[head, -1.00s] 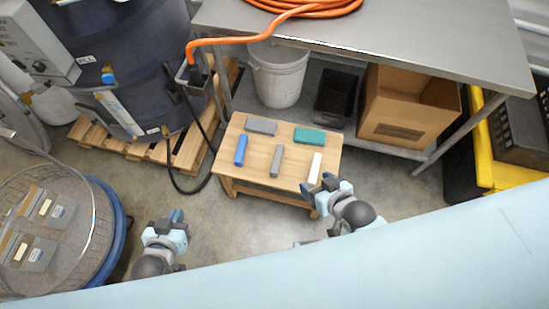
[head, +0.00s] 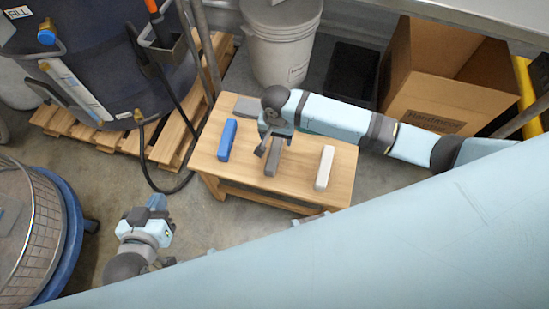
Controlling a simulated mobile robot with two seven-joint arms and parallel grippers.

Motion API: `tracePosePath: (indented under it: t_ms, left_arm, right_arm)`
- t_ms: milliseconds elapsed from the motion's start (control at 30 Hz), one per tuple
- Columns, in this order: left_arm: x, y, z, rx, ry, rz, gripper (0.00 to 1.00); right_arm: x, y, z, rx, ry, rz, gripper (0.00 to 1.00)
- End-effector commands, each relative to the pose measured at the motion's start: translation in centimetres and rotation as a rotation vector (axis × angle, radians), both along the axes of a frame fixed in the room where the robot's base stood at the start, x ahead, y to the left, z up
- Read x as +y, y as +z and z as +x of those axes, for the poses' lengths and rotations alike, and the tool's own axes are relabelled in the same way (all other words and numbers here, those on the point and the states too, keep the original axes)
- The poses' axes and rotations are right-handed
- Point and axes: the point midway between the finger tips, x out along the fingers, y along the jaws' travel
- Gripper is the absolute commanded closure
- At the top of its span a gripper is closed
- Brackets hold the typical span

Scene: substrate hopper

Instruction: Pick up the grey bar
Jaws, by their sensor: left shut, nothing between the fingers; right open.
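A grey bar (head: 271,164) lies on the small wooden table (head: 215,163), between a blue bar (head: 227,140) and a white bar (head: 324,168). My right gripper (head: 272,148) is open and points down over the far part of this bar. I cannot tell whether the fingers touch it. A second grey bar (head: 246,106) lies at the table's back left, partly hidden by the gripper. My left gripper (head: 155,206) is shut and empty, over the floor left of the table.
Behind the table stand a white bucket (head: 280,50), a black bin (head: 345,80) and a cardboard box (head: 430,95). A pallet (head: 180,130) and a dark drum (head: 85,60) are at the left. A round blue-rimmed basket (head: 70,235) is at the lower left.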

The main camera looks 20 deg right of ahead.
Motion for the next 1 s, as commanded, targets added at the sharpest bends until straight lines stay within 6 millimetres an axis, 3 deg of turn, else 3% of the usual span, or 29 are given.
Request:
tracePosePath:
  t_ms: [100,300,600,833,1000]
  left_arm:
    - [-0.2,-0.2,0.2,-0.018,-0.003,-0.013,1.0]
    - [-1.6,2.4,1.4,-0.14,-0.022,-0.077,1.0]
    - [-2.4,4.2,2.0,-0.224,-0.035,-0.126,1.0]
    - [-3.8,7.5,2.5,-0.376,-0.065,-0.222,1.0]
    - [-4.2,8.9,2.5,-0.428,-0.074,-0.257,1.0]
  right_arm:
    - [-0.1,-2.7,-0.1,0.003,-0.001,-0.003,0.32]
    - [0.0,-6.3,0.1,0.001,0.0,-0.001,0.32]
    - [0.1,-8.6,0.3,-0.003,0.002,0.001,0.32]
    - [0.4,-11.8,1.0,-0.001,0.002,0.0,0.32]
    - [0.4,-12.9,1.0,-0.002,0.002,0.002,0.32]
